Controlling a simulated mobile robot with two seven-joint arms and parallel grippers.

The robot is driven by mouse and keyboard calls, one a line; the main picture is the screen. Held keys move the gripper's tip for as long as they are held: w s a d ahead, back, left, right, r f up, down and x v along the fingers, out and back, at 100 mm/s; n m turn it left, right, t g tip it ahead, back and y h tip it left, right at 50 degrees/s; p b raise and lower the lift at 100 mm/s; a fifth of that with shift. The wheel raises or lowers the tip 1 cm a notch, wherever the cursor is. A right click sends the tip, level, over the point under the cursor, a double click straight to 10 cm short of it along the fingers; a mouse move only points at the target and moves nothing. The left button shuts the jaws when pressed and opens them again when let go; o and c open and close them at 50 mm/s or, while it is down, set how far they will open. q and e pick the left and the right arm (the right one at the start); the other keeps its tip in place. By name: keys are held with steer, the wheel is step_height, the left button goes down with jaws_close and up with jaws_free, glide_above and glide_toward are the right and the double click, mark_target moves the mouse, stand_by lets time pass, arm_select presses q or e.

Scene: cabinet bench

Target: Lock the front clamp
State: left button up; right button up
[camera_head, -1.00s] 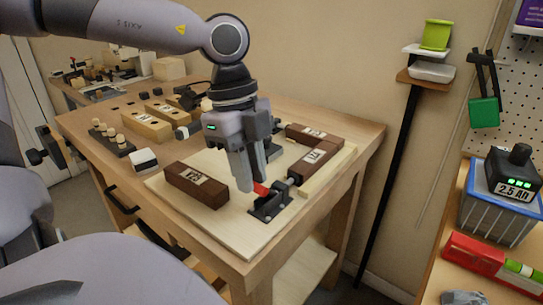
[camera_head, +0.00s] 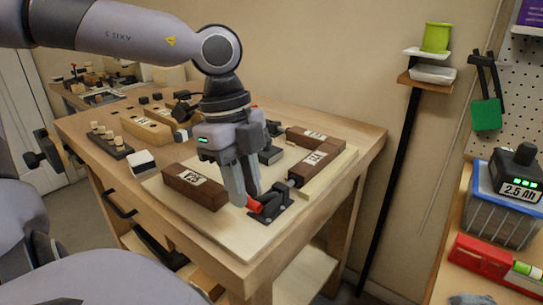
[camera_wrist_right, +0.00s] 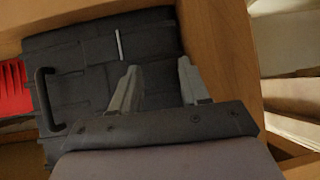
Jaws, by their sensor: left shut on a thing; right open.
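The front clamp (camera_head: 272,209) is a black toggle clamp with a red-tipped handle (camera_head: 254,206), near the front corner of the pale board. My left gripper (camera_head: 246,203) points down with its fingers shut on the red handle, which hangs low on the clamp's left side. The fingers partly hide the handle. A second black clamp (camera_head: 270,156) sits farther back, partly behind the gripper. My right gripper (camera_wrist_right: 160,82) is open and empty in the right wrist view, over a dark case (camera_wrist_right: 90,75).
Brown wooden blocks lie left (camera_head: 195,186) and right (camera_head: 314,166) of the clamp on the board (camera_head: 228,228). A white-topped block (camera_head: 143,162) and pegs stand at the bench's left. A battery in a blue crate (camera_head: 497,218) stands on the right bench.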

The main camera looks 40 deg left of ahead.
arm_select(q)
steer(key=o, duration=0.6)
steer(key=shift+f, duration=0.2)
steer(key=shift+r+p, duration=2.55)
steer(key=shift+r, duration=1.05)
